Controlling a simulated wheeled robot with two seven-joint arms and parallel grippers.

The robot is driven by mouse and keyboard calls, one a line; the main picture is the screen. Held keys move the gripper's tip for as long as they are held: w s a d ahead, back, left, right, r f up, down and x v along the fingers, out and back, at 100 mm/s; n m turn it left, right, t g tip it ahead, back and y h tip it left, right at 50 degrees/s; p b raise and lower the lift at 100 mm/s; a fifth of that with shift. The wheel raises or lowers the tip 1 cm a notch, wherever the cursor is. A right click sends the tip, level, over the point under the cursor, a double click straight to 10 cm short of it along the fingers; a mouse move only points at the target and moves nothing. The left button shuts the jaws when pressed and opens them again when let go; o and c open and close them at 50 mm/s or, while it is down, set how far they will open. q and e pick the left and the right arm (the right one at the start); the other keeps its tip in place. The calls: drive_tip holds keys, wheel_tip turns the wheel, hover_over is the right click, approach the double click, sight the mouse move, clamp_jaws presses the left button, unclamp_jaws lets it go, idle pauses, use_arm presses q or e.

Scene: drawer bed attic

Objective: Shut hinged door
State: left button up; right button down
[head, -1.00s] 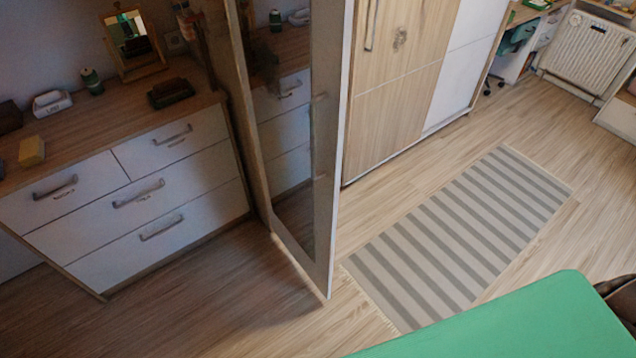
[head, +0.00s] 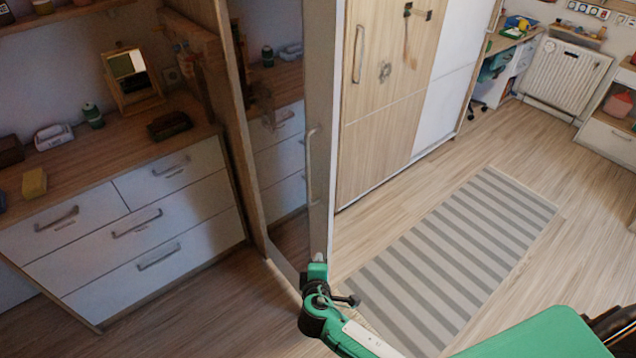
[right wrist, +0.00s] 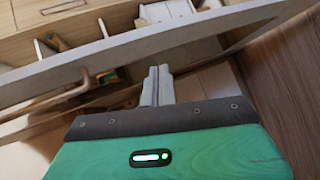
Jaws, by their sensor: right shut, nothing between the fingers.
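The hinged door (head: 322,90) stands open beside the dresser, with a mirror on the face turned toward the dresser and a bar handle (head: 311,165) on its pale strip. My right gripper (head: 318,258) is at the lower part of the door, near its free edge. In the right wrist view the two fingers (right wrist: 157,85) are together and empty, with their tips close to the pale door panel (right wrist: 150,45). I cannot tell whether they touch it. The handle also shows at the left there (right wrist: 50,107). My left gripper is not in view.
The dresser (head: 140,225) with shut drawers and small items on top is at left. A wardrobe with wood and white fronts (head: 390,140) stands behind the door. A striped rug (head: 460,260) lies on open floor at right.

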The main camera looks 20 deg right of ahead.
wheel_tip(320, 180, up, 19)
drive_tip(key=a+t+h, duration=0.1)
drive_tip(key=t+h, duration=0.2)
drive_tip(key=t, duration=0.1)
drive_tip(key=p, duration=0.4)
approach(321, 176)
drive_tip(key=shift+m, duration=0.4)
drive_tip(key=x, duration=0.5)
drive_tip(key=shift+w+a+r, duration=0.1)
drive_tip(key=shift+w+r, duration=0.05)
drive_tip(key=shift+r, duration=0.1)
drive_tip(key=shift+w+f+p, duration=0.1)
drive_tip(key=shift+w+p, duration=0.2)
drive_tip(key=shift+d, duration=0.2)
drive_tip(key=shift+d, duration=0.1)
